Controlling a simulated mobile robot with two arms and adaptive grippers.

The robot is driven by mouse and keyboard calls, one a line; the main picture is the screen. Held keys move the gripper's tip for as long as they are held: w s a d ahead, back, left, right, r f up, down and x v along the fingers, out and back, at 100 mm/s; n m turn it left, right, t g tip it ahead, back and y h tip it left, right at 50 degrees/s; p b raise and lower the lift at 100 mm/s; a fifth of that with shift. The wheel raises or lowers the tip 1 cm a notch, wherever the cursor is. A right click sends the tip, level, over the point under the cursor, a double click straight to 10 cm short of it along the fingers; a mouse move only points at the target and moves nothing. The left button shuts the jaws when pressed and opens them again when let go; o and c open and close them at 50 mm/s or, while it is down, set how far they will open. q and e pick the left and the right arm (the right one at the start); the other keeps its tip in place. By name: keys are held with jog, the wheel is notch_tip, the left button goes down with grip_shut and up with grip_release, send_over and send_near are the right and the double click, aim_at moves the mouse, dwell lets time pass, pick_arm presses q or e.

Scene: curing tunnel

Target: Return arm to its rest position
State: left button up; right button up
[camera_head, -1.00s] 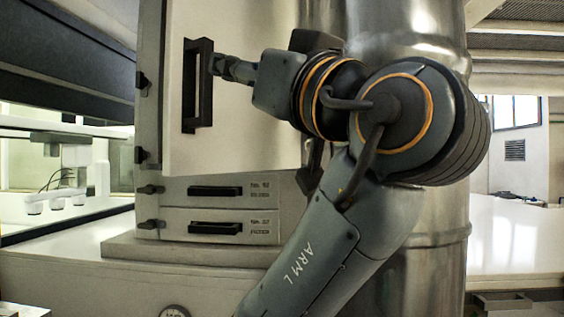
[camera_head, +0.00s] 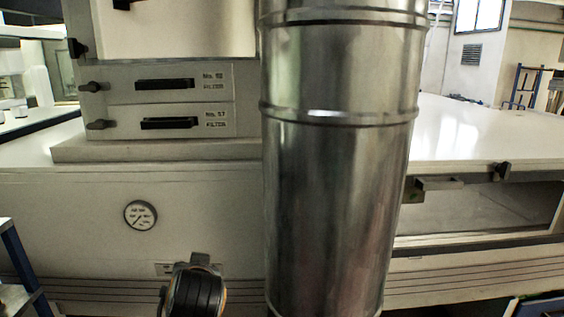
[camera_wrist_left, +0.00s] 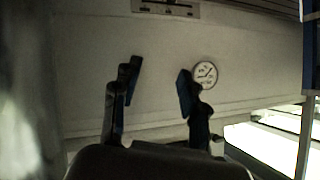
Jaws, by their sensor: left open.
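My left gripper (camera_wrist_left: 157,85) shows in the left wrist view with its two dark fingers apart and nothing between them. It faces the pale cabinet front, with the round gauge (camera_wrist_left: 205,73) just right of its right finger. In the head view only a dark rounded part of my arm shows low down, below the gauge (camera_head: 140,215), and the left gripper itself is out of sight. My right arm and gripper are in neither view.
A thick metal duct (camera_head: 338,160) stands upright in the middle. Left of it are two filter drawers (camera_head: 170,118) with black handles, and the lower edge of a white door (camera_head: 175,28) above. An open slot (camera_head: 480,205) is at the right. Blue framing (camera_head: 22,265) stands at lower left.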

pick_arm(q)
jog(key=s+a+f+m+g+h, duration=0.1)
jog(key=s+f+g, duration=0.1)
jog(key=s+f, duration=0.45)
jog(key=s+a+f+g+h, duration=0.1)
jog(key=s+f, duration=0.3)
jog(key=f, duration=0.5)
jog(key=s+f+g+h, duration=0.1)
jog(key=s+f+g, duration=0.1)
jog(key=s+f, duration=0.35)
jog(key=s+f+m+g, duration=0.1)
jog(key=s+f, duration=0.1)
jog(key=s, duration=0.7)
jog(key=s+f+g+h, duration=0.1)
jog(key=s+f+g, duration=0.1)
jog(key=s+f, duration=0.35)
notch_tip(320, 180, down, 23)
jog(key=s, duration=0.2)
jog(key=s+a+f+g, duration=0.1)
jog(key=s+a+f, duration=0.1)
jog(key=s+f, duration=0.6)
jog(key=s+a+f+g, duration=0.1)
jog(key=s+f, duration=0.8)
jog(key=shift+s+a, duration=0.15)
jog(key=shift+a, duration=0.25)
jog(key=shift+c, duration=0.6)
